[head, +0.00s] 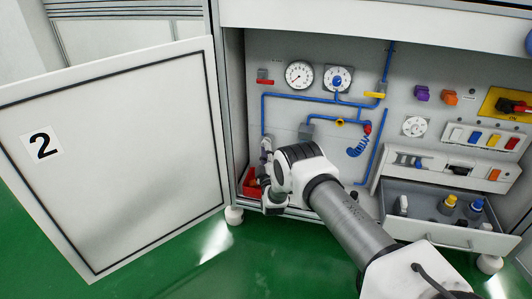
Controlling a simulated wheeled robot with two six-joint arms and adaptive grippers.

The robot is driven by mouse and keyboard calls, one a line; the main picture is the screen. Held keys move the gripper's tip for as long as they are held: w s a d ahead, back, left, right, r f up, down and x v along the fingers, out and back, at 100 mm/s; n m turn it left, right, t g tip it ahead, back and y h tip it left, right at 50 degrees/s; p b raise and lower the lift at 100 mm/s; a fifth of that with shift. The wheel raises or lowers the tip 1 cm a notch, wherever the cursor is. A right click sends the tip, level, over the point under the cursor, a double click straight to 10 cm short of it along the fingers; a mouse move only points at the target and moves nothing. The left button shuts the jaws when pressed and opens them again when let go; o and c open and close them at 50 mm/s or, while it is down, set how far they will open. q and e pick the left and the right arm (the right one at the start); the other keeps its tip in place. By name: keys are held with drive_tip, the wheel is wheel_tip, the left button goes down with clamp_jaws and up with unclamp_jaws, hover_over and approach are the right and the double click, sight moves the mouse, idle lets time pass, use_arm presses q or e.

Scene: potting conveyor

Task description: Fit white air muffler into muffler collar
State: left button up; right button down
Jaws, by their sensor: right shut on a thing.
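My right gripper (267,172) is at the lower left of the cabinet's back panel, beside a red bin (250,183). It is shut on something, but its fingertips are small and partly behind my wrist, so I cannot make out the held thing. The muffler collar cannot be told apart here; the left blue pipe (263,115) runs down to just above the gripper. A small whitish piece (402,204) stands at the left in the open drawer (455,240); I cannot tell whether it is a muffler. My left gripper is not in view.
The drawer also holds a yellow-topped piece (450,202) and a blue-topped piece (475,207). The open door marked 2 (120,160) stands left of the gripper. Green floor lies in front.

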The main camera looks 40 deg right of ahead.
drive_tip(key=m+h+b, duration=0.1)
drive_tip(key=m+b, duration=0.1)
drive_tip(key=m, duration=0.1)
drive_tip(key=shift+w+h, duration=0.1)
drive_tip(key=shift+h, duration=0.3)
drive_tip(key=c, duration=1.1)
unclamp_jaws()
drive_tip(key=shift+o, duration=0.2)
drive_tip(key=shift+f, duration=0.1)
